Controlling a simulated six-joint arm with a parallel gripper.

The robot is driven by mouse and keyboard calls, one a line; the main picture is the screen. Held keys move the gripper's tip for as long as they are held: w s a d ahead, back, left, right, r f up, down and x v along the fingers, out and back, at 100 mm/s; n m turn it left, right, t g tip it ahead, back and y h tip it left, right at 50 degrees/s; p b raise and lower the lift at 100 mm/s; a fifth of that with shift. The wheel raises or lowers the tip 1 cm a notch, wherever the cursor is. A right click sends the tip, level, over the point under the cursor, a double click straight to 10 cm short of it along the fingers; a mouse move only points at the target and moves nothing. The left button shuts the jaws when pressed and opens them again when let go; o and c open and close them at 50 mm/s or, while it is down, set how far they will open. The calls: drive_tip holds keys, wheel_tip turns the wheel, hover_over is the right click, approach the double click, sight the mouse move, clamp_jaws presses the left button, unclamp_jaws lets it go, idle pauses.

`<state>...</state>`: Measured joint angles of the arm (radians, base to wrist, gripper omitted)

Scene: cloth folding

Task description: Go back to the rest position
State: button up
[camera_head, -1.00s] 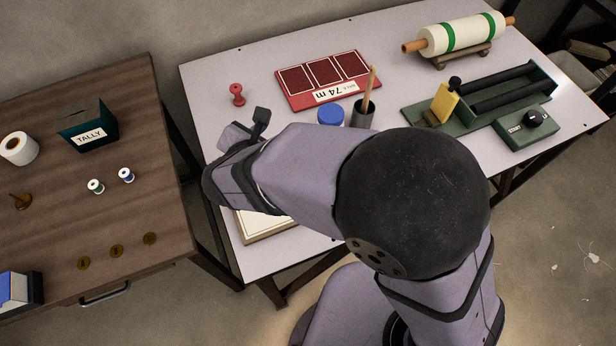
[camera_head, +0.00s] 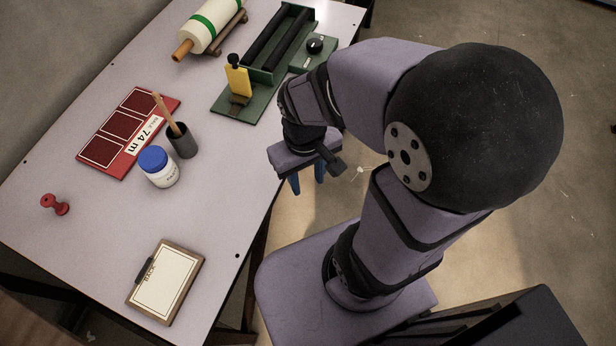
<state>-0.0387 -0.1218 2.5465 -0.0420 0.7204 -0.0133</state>
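My gripper (camera_head: 308,179) hangs fingers down just past the right edge of the white table (camera_head: 215,205), above the floor. Its two blue fingertips stand apart with nothing visible between them. The upper arm and its black joint fill the right of the view, and the arm is folded over my base. No cloth shows in the view.
On the table are a clipboard (camera_head: 166,283), a white jar with blue lid (camera_head: 159,168), a brush cup (camera_head: 182,141), a red panel (camera_head: 127,131), a red stamp (camera_head: 55,205), a green roller device (camera_head: 262,70) and a banded roll (camera_head: 212,22).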

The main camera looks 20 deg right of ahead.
drive_tip(key=shift+s+d+m, duration=0.1)
drive_tip(key=shift+s+m, duration=0.05)
drive_tip(key=shift+m, duration=0.35)
drive_tip(key=shift+r, duration=0.15)
wheel_tip(320, 180, up, 14)
drive_tip(key=p, duration=1.4)
